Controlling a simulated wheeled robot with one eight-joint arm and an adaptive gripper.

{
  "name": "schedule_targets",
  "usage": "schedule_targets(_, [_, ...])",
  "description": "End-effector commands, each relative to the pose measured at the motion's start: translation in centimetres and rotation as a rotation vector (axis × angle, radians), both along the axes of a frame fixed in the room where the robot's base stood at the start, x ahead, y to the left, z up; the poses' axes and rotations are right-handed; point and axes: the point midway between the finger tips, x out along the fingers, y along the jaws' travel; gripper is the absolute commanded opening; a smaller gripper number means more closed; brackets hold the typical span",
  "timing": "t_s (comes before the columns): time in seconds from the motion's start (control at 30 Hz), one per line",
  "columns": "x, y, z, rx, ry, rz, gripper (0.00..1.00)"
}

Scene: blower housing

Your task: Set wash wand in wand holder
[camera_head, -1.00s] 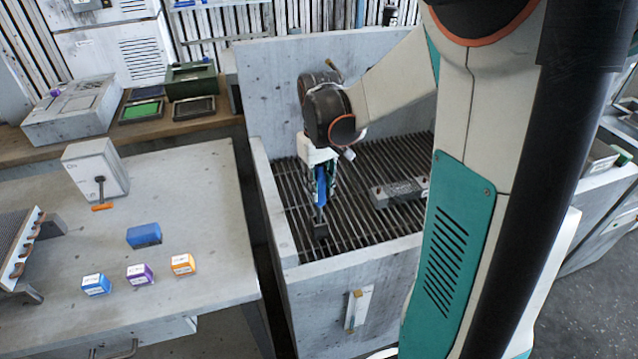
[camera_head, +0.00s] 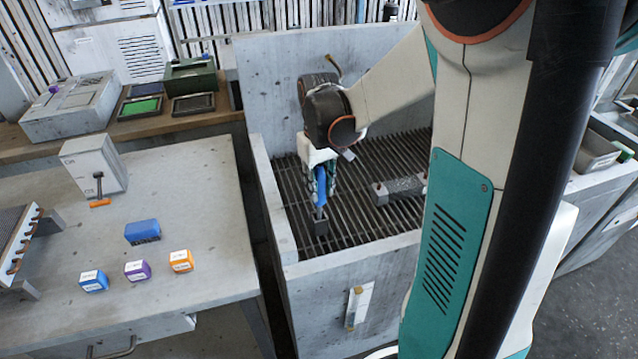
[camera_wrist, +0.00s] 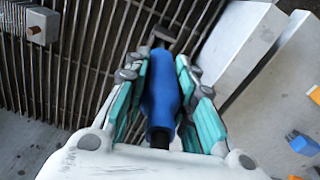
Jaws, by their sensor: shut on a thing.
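My gripper (camera_wrist: 163,90) is shut on the blue grip of the wash wand (camera_wrist: 160,88), with a finger on each side. The wand shows below my wrist in the head view (camera_head: 320,194), over the slatted grate of the grey basin. It points down, and its dark end (camera_head: 320,224) is close above the grate or on it; I cannot tell which. A grey block with a bar (camera_head: 400,188) lies on the grate to the right. A pale upright bracket (camera_head: 357,306) is on the basin's front wall. I cannot tell for sure which is the wand holder.
The basin's walls (camera_head: 275,210) stand around the grate.

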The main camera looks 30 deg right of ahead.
Motion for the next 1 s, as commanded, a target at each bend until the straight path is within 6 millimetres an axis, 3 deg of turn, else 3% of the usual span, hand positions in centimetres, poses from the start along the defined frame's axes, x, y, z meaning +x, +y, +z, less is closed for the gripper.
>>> schedule_targets(0.97, [0.01, 0.00, -0.61, 0.000, 0.000, 0.000, 0.00])
schedule_targets(1.0, [0.01, 0.00, -0.60, 0.000, 0.000, 0.000, 0.28])
